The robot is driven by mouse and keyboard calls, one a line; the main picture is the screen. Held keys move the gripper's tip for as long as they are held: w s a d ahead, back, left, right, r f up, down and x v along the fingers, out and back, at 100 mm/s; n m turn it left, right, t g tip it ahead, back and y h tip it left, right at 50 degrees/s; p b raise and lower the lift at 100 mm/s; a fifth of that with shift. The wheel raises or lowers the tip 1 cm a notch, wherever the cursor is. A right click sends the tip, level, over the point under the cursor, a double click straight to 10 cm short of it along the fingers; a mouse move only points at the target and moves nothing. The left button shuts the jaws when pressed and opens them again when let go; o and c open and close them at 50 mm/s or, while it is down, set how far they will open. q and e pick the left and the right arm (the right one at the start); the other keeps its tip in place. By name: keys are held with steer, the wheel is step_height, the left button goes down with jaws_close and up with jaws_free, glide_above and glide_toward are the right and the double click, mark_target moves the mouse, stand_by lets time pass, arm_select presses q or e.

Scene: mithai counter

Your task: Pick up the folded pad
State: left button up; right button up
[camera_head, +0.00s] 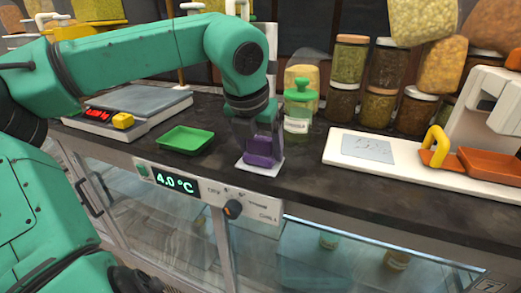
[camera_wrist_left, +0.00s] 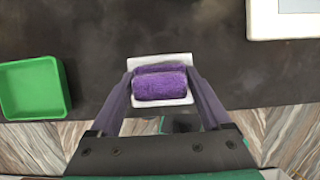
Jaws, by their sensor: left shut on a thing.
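The folded pad (camera_wrist_left: 160,83) is a purple, fuzzy, rolled-looking cloth. It sits over a small white square dish (camera_wrist_left: 160,59) near the counter's front edge. My left gripper (camera_wrist_left: 161,85) comes down from above and is shut on the pad, with one finger on each side. In the head view my left gripper (camera_head: 260,150) partly covers the pad (camera_head: 258,160), and the white dish (camera_head: 246,168) shows below it. I cannot tell whether the pad still touches the dish. My right gripper is not in view.
A green tray (camera_head: 185,140) lies to the left, with a scale (camera_head: 150,100) behind it. A green-lidded jar (camera_head: 298,110) stands close behind the gripper on the right. A white machine base (camera_head: 400,170) with an orange tray (camera_head: 490,163) is at right. Dark counter lies between.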

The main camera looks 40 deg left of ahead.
mark_target(260, 137)
arm_select(q)
step_height(260, 137, up, 10)
steer(key=shift+w+a+f, duration=0.1)
step_height(260, 137, up, 10)
steer(key=p, duration=0.1)
